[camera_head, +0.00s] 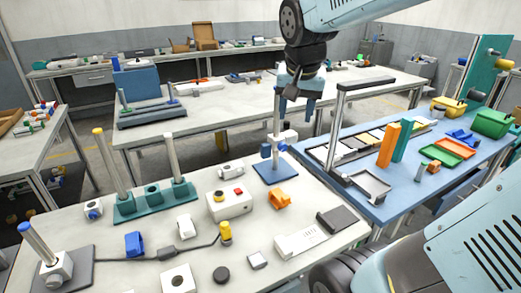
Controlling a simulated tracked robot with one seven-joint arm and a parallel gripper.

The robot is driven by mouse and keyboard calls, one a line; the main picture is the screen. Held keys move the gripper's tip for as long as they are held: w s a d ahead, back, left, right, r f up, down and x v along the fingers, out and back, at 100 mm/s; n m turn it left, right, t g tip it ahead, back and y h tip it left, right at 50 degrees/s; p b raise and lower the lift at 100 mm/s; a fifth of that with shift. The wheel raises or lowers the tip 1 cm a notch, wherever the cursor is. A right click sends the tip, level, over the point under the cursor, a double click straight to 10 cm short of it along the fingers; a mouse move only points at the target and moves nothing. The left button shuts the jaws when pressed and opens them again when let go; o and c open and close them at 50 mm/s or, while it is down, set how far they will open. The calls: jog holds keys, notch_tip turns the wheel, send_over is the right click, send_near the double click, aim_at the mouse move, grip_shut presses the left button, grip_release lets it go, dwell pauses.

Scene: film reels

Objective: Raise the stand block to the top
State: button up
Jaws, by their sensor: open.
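A stand with a blue base plate (275,173) and an upright grey post (277,112) stands at the far right corner of the front table. A pale stand block (289,136) with blue parts sits on the lower half of the post, above the base plate. My gripper (297,105) points down near the post's upper part, above the block, with its fingers apart. It holds nothing that I can see. Whether it touches the post cannot be told from this one view.
A second stand (58,268) with a blue-topped rod is at the front left. A teal rack (153,200) with tall posts, a control box (229,203) and an orange part (279,199) share the front table. A blue table (400,190) with trays adjoins at right.

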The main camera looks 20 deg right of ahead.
jog(key=w+a+f+m+g+h, duration=0.1)
jog(key=w+f+m, duration=0.15)
jog(key=w, duration=0.35)
jog(key=w+f+m+g, duration=0.1)
jog(key=w+f+m, duration=0.15)
jog(key=w, duration=0.35)
jog(key=m+g+h, duration=0.1)
jog(key=m+h, duration=0.1)
jog(key=m, duration=0.4)
send_near(263, 145)
jog(key=x, duration=1.2)
jog(key=shift+d+f, duration=0.2)
jog(key=shift+f, duration=0.1)
jog(key=shift+c, duration=0.2)
grip_shut()
